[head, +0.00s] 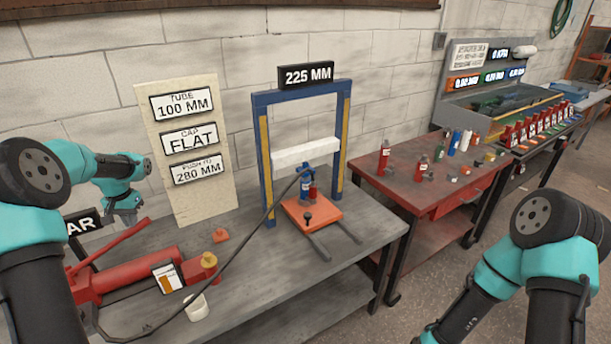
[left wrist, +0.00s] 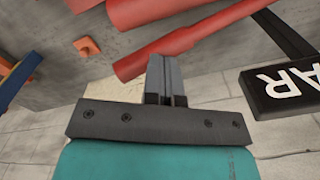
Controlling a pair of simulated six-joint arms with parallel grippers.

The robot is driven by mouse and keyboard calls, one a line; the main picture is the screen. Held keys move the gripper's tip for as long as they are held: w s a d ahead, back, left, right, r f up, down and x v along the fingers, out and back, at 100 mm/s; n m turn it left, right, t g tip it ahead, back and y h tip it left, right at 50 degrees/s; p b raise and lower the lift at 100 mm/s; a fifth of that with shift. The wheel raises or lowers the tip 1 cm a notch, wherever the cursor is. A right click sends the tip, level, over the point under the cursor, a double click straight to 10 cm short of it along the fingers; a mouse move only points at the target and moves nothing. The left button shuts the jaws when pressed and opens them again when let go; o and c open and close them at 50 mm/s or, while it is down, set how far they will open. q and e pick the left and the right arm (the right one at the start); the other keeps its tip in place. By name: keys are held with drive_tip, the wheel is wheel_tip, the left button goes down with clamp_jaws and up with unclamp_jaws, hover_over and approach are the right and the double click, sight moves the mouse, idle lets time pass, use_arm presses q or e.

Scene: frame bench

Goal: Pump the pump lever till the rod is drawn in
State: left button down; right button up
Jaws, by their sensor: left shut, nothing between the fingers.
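The red pump (head: 130,277) lies on the bench at the lower left. Its red lever (head: 110,247) slopes up to the right above the body; it also crosses the left wrist view (left wrist: 195,38). My left gripper (head: 128,219) is shut and empty by the lever's raised end. In the left wrist view its fingertips (left wrist: 164,58) meet the lever's outline; I cannot tell if they touch it. A black hose runs from the pump to a blue cylinder (head: 306,188) in the press frame (head: 346,130). No separate rod can be made out. My right gripper is out of view.
The frame's sign reads 225 MM (head: 306,74). A board (head: 212,205) carries TUBE 100 MM, CAP FLAT and PUSH TO 280 MM. The bench front (head: 310,280) is clear.

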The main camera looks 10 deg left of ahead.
use_arm(q)
drive_tip(key=shift+r, duration=2.5)
